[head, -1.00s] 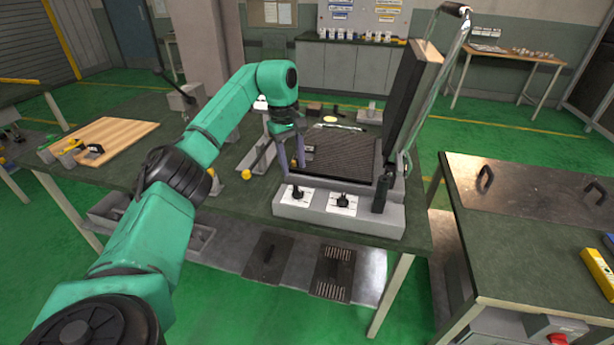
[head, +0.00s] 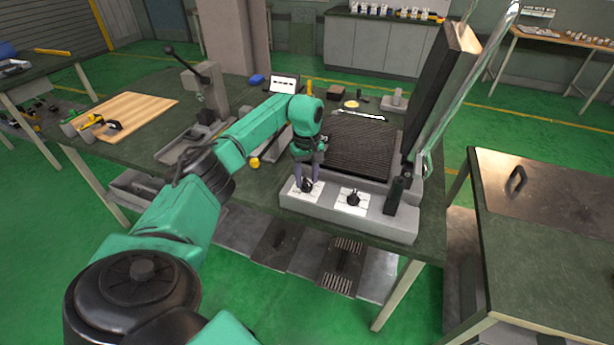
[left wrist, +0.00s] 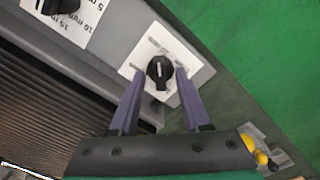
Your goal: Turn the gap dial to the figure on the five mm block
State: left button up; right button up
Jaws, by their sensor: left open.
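A grey press base (head: 375,219) stands on the bench with two black dials on white plates along its front. My left gripper (head: 306,183) is open over the left dial (head: 308,187). In the left wrist view its fingers stand on either side of that dial (left wrist: 160,70), with visible space beside the knob; the plate's marks are too small to read. The right dial (head: 353,200) is free; in the left wrist view its plate (left wrist: 83,22) carries mm figures, upside down and partly cut off. I cannot make out which block is the five mm one. My right gripper is not in view.
The press's raised upper plate (head: 440,88) leans up over the ribbed lower plate (head: 358,146). A black lever (head: 397,194) stands at the base's right end. A dark block (head: 336,91) and a grey block (head: 397,100) lie behind. A wooden board (head: 125,115) lies left.

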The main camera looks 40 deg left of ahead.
pick_arm(q)
jog(key=shift+f, duration=0.15)
grip_shut()
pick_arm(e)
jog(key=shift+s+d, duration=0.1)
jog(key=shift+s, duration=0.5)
